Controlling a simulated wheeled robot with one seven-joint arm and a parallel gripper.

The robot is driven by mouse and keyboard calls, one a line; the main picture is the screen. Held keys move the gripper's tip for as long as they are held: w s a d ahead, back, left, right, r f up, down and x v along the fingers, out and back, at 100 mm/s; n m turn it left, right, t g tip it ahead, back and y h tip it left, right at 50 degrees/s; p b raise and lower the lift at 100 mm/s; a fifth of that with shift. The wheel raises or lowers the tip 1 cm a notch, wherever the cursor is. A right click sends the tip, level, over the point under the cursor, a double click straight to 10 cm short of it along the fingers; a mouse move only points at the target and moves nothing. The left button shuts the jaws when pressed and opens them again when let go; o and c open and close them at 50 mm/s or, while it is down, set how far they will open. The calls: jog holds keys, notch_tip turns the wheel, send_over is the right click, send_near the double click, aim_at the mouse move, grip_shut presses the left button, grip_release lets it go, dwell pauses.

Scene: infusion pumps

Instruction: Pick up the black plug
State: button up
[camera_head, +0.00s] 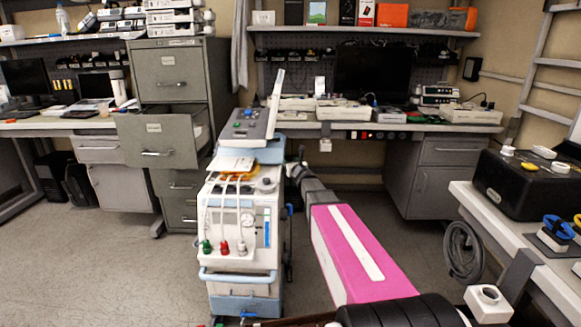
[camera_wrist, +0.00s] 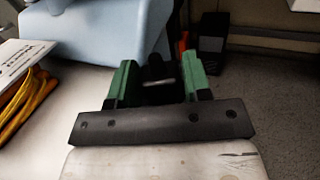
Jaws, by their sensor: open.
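My gripper (camera_wrist: 159,85) shows in the wrist view with two green fingers standing apart on a dark bar. A small black thing (camera_wrist: 155,68), which looks like the black plug, shows between the fingers. I cannot tell whether they touch it, and its lower part is dark. In the head view my gripper (camera_head: 297,170) is at the end of my pink arm, beside the upper right side of the white medical machine (camera_head: 228,215). The plug is too small to make out surely there.
Orange cables (camera_wrist: 22,100) and a blue housing (camera_wrist: 95,30) lie left of my gripper in the wrist view. A cabinet drawer (camera_head: 160,140) stands open behind the machine. A workbench (camera_head: 375,127) is at the back. Floor is clear at the left.

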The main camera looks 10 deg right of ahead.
jog(key=shift+w, duration=0.1)
jog(key=c, duration=0.8)
jog(key=shift+r, duration=0.1)
jog(key=shift+r, duration=7.45)
